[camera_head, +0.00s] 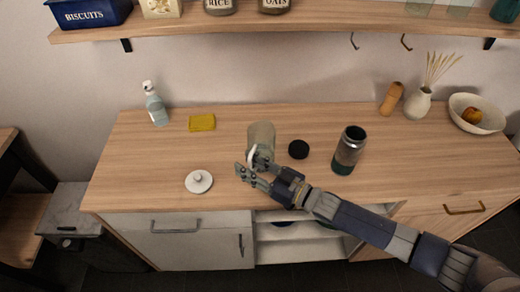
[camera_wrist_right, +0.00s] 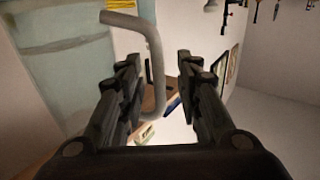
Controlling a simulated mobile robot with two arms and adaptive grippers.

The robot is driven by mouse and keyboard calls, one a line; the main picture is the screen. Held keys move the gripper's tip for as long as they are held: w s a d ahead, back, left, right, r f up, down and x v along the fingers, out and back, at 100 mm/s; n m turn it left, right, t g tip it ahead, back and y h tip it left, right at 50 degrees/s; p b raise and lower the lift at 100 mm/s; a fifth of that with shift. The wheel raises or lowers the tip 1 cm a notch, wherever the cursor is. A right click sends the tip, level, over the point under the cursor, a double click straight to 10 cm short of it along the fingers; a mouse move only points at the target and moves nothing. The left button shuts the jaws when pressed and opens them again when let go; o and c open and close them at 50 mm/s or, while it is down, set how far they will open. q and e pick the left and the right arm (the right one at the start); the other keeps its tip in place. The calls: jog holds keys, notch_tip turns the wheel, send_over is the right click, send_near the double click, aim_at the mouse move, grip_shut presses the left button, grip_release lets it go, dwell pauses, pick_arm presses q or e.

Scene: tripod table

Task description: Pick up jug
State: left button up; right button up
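The jug (camera_head: 261,135) is a pale, see-through cylinder standing upright on the wooden counter (camera_head: 225,155). Its light handle is on the near side, partly hidden by my right gripper (camera_head: 250,163). In the right wrist view the bent grey handle (camera_wrist_right: 156,82) shows between the two fingers of my right gripper (camera_wrist_right: 158,75), and the jug's greenish wall (camera_wrist_right: 65,60) fills the left side. The fingers are apart, with a gap visible on the handle's right. My left gripper is not in view.
A white knobbed lid (camera_head: 199,182) lies left of my right gripper. A black disc (camera_head: 298,149) and a dark jar (camera_head: 348,152) stand right of the jug. A yellow sponge (camera_head: 202,123) and spray bottle (camera_head: 156,107) are at back left. A shelf (camera_head: 330,20) hangs above.

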grip_shut()
jog(key=shift+r, duration=0.1)
jog(key=shift+r, duration=0.1)
dwell(0.3)
jog(key=shift+r+b, duration=0.45)
jog(key=shift+r, duration=1.2)
jog(key=s+a+r+b, duration=0.1)
jog(key=s+a, duration=0.3)
jog(key=s, duration=1.1)
jog(key=shift+a+r+b, duration=0.2)
jog(key=shift+r+b, duration=0.05)
jog(key=shift+b, duration=0.55)
jog(key=shift+s, duration=0.15)
